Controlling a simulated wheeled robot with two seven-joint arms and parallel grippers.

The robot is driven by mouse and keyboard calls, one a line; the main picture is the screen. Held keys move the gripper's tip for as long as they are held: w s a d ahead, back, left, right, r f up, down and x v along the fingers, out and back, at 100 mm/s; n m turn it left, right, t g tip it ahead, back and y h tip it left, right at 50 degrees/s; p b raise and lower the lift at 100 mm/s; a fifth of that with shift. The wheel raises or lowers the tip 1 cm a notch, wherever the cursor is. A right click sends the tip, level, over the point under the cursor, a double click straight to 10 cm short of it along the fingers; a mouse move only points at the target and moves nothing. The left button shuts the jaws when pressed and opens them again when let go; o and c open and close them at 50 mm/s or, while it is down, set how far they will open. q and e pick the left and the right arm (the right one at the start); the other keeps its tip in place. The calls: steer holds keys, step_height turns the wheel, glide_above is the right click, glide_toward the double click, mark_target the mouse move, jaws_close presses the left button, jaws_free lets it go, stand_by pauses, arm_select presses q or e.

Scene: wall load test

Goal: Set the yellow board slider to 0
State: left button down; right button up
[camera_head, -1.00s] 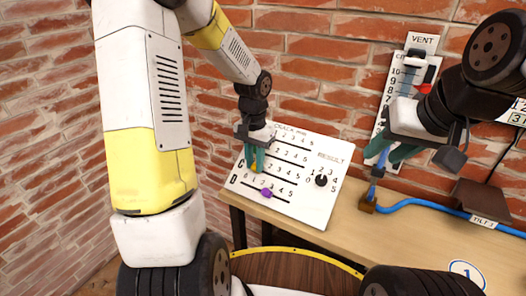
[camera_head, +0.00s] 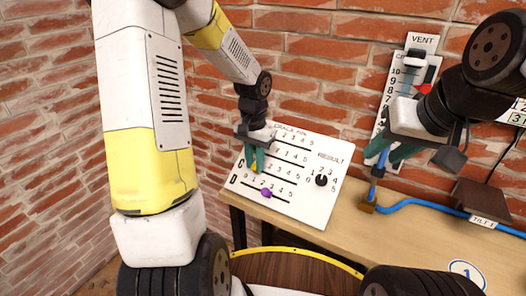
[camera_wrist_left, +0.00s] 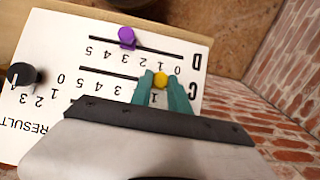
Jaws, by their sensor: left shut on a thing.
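The white board (camera_head: 318,203) leans on the table against the brick wall. It has several slider rows, with C and D lowest. The yellow slider (camera_wrist_left: 160,79) is on row C, near the end of its slot by the letter C. My left gripper (camera_head: 256,165) is shut on the yellow slider, a teal finger on each side. The fingers hide the numbers nearest to it, so its exact value cannot be read.
A black result knob (camera_head: 321,180) is on the board's right side. Beyond it are a vent scale (camera_head: 405,74) with a red handle (camera_head: 426,88), a blue hose (camera_head: 425,203) and a brown tilt box (camera_head: 487,198). The table (camera_head: 350,235) is clear in front of the board.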

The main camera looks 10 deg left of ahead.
mark_target(245, 172)
stand_by(0.3)
arm_select(q)
steer(key=shift+w+a, duration=0.35)
steer(key=shift+a, duration=0.5)
steer(key=shift+w+a, duration=0.3)
steer(key=shift+a, duration=0.55)
steer(key=c, duration=1.2)
jaws_free()
steer(key=shift+a, duration=0.1)
steer(key=shift+c, duration=0.2)
step_height(245, 172, up, 8)
